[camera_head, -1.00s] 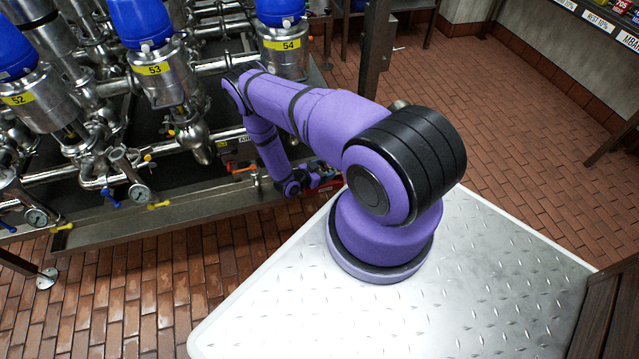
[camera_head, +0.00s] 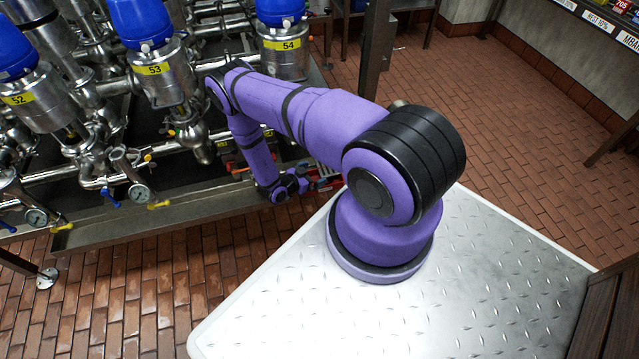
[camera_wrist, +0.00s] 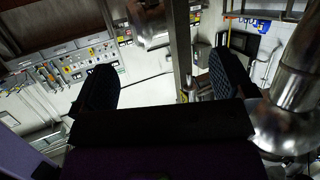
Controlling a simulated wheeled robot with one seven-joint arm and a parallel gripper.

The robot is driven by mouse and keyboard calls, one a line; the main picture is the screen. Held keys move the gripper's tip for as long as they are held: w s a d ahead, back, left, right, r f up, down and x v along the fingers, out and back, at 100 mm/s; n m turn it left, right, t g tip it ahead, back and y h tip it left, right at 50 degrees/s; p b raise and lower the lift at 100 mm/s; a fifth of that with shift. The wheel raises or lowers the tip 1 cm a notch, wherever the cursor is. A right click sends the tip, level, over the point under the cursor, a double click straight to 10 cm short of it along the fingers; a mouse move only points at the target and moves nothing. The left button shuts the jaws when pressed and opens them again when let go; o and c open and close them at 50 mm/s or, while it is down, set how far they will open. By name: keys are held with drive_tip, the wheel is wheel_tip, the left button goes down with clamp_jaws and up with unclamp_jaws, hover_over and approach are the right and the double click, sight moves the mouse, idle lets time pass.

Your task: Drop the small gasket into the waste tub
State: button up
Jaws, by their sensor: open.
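My gripper (camera_head: 322,184) is low beside the pipe rack in the head view, and part of it is hard to make out there. In the wrist view the two dark fingers of my gripper (camera_wrist: 161,68) stand wide apart with nothing between them. I cannot make out the small gasket in either view. I cannot pick out a waste tub in either view.
Steel valves with blue caps, among them one labelled 53 (camera_head: 154,75), and pipes crowd the left. A red item (camera_head: 330,172) lies by my gripper, too small to identify. A steel pipe (camera_wrist: 299,70) is close on the right in the wrist view. The brick floor (camera_head: 500,130) is open.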

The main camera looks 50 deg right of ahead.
drive_tip(key=shift+v, duration=2.6)
